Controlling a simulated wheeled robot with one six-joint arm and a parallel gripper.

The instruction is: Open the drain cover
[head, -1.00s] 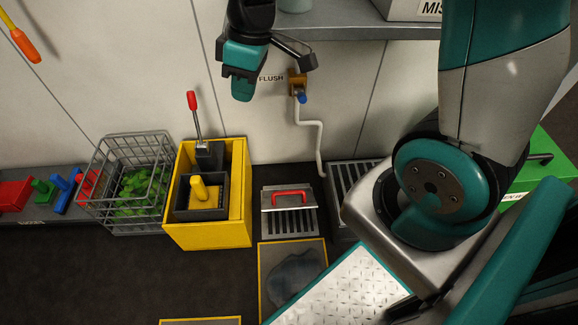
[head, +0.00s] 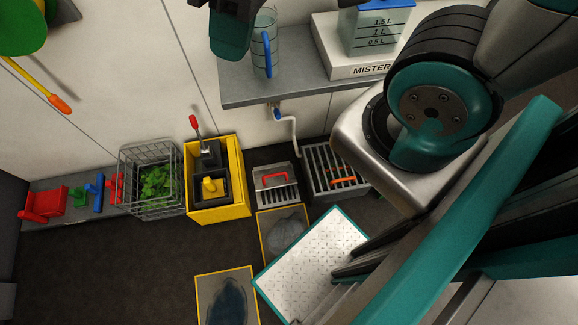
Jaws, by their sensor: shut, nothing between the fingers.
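The drain cover (head: 290,196) is a small slatted metal grate low on the floor by the wall, with a solid plate and a red handle (head: 275,177) at its back. It lies flat, to the right of the yellow bucket. My gripper (head: 231,45) is at the top of the head view, partly cut off by the frame's edge. It is shut and empty, high above the drain cover and apart from it.
A grey shelf (head: 235,91) with a jug (head: 264,45) juts out below my gripper. A yellow mop bucket (head: 222,208) and a wire basket (head: 151,182) stand left of the cover. A larger grate (head: 318,160) with orange parts lies right. A thin pipe runs down the wall.

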